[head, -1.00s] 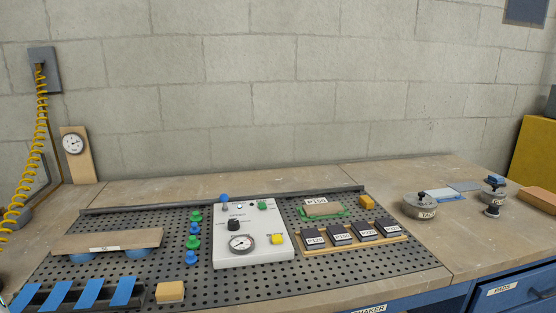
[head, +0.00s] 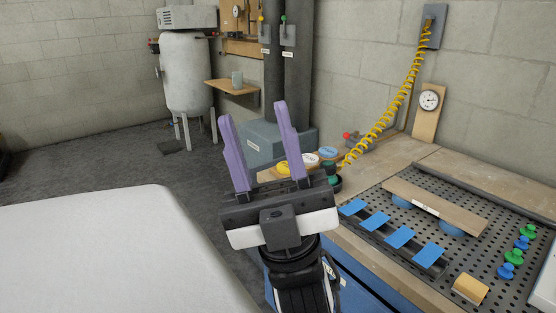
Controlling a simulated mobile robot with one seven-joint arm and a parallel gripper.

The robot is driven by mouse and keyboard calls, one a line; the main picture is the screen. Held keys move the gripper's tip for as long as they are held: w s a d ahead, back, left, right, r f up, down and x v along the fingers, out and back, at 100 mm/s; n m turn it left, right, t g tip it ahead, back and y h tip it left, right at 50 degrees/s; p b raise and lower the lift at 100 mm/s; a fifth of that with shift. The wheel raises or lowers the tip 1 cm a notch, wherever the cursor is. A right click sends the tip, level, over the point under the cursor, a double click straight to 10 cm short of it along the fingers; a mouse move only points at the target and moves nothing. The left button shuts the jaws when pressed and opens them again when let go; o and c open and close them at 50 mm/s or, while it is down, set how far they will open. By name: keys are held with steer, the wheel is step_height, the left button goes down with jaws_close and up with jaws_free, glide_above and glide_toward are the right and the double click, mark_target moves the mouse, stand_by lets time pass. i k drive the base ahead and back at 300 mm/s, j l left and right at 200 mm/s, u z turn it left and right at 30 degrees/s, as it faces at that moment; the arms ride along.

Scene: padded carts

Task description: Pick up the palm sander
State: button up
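My gripper (head: 252,112) has two purple fingers, spread wide apart with nothing between them. It points up and away, in front of the bench's left end. A dark round thing with green parts (head: 333,178) sits at the bench's left corner, close to the lower end of the yellow coiled hose (head: 385,125). It may be the palm sander, but I cannot tell for sure. It is just right of my gripper in the picture, partly hidden by it, and not touched by the fingers as far as I see.
Yellow, white and blue discs (head: 310,158) sit on a wooden holder behind my gripper. The perforated bench mat (head: 410,205) carries a plank (head: 435,208), blue strips (head: 400,237) and knobs. A white padded surface (head: 110,250) fills the lower left. Grey floor (head: 80,155) is open beyond.

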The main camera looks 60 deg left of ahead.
mark_target(330, 167)
steer(key=u, duration=1.45)
